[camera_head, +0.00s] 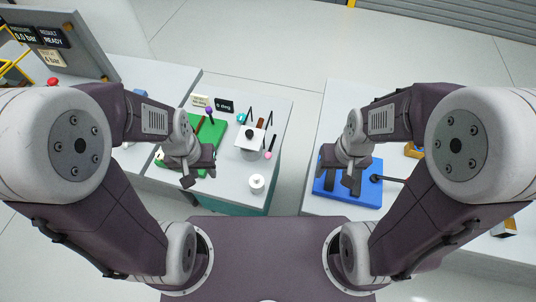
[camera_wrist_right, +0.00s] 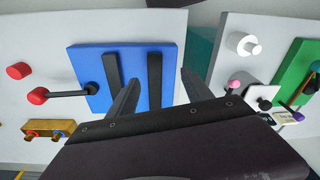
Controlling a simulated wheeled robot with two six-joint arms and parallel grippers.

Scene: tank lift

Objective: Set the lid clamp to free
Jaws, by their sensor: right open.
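A blue plate (camera_head: 368,191) lies on the right-hand table; it also shows in the right wrist view (camera_wrist_right: 125,65) with two parallel black bars. A black lever (camera_wrist_right: 66,94) ends at a round black pivot on the plate's edge and carries a red knob (camera_wrist_right: 38,96) at its outer end. No label shows which part is the lid clamp. My right gripper (camera_head: 340,178) is open and empty above the blue plate, with its fingers (camera_wrist_right: 160,88) near the bars and apart from the lever. My left gripper (camera_head: 200,178) looks open and empty beside the green board.
The left table holds a green board (camera_head: 210,135), a white block with a black knob (camera_head: 249,142) and a white cylinder (camera_head: 257,183). A brass fitting (camera_wrist_right: 48,129) and another red knob (camera_wrist_right: 18,71) lie near the lever. A floor gap separates the tables.

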